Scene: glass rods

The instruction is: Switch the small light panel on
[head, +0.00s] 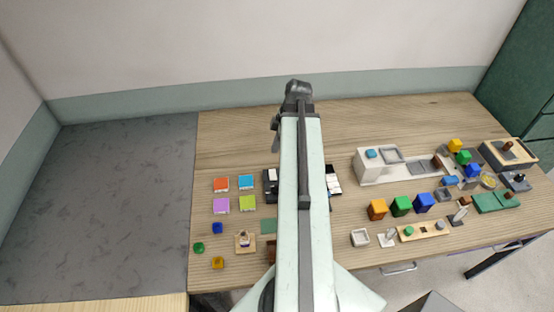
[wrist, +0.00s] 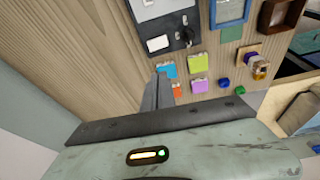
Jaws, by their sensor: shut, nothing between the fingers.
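What looks like the small light panel (wrist: 172,24) is a grey plate at the top of the wrist view. It carries a white block (wrist: 157,44) and a small dark knob or lever (wrist: 184,37). I cannot tell for sure whether it is lit. In the head view it seems to be the dark-edged plate (head: 268,186) left of my arm, partly covered by the arm. My gripper (wrist: 161,76) is shut and empty, with its fingertips apart from the plate in the wrist picture. In the head view the fingers cannot be made out.
Orange (head: 221,184), blue (head: 246,182), purple (head: 221,205) and lime (head: 247,203) tiles lie left of the panel. Small coloured blocks sit nearer the front. A white station (head: 371,168) and several other items fill the right. The table's back left is clear.

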